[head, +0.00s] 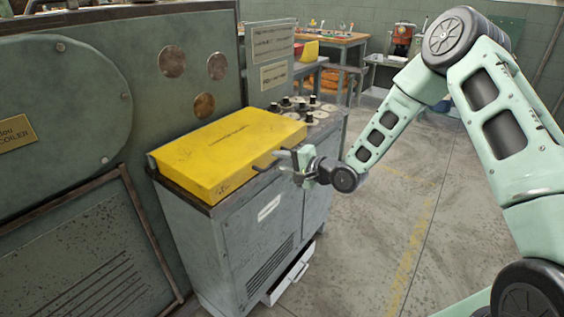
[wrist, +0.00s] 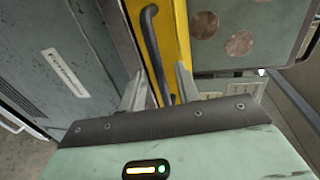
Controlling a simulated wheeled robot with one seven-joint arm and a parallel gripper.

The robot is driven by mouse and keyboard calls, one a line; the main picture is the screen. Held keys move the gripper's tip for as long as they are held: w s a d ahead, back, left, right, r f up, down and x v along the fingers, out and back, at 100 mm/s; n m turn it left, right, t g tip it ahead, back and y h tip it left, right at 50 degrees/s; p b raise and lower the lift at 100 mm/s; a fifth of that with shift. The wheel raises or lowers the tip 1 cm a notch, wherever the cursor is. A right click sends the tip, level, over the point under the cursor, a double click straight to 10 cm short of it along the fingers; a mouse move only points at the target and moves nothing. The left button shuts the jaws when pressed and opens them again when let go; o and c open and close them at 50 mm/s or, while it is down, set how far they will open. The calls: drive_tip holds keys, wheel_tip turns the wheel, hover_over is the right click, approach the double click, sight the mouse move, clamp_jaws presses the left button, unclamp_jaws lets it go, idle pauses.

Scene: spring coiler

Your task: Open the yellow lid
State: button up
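The yellow lid (head: 232,147) lies closed on top of a grey cabinet (head: 262,225) in the head view. A dark bar handle (head: 266,164) sits on its front side near the right end. My gripper (head: 281,163) is at this handle. In the wrist view the lid's yellow side (wrist: 176,42) stands upright in the picture, with the dark handle (wrist: 152,45) running down between the two fingers of my gripper (wrist: 160,85). The fingers are apart, with gaps beside the handle. Whether either finger touches it is hard to tell.
A large green-grey coiler machine (head: 75,110) stands behind and left of the cabinet. Knobs (head: 300,104) sit on the cabinet top right of the lid. A low drawer (head: 290,277) stands partly open. Floor on the right is clear; a workbench (head: 335,42) is at the back.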

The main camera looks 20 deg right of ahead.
clamp_jaws()
drive_tip(key=shift+r, duration=0.1)
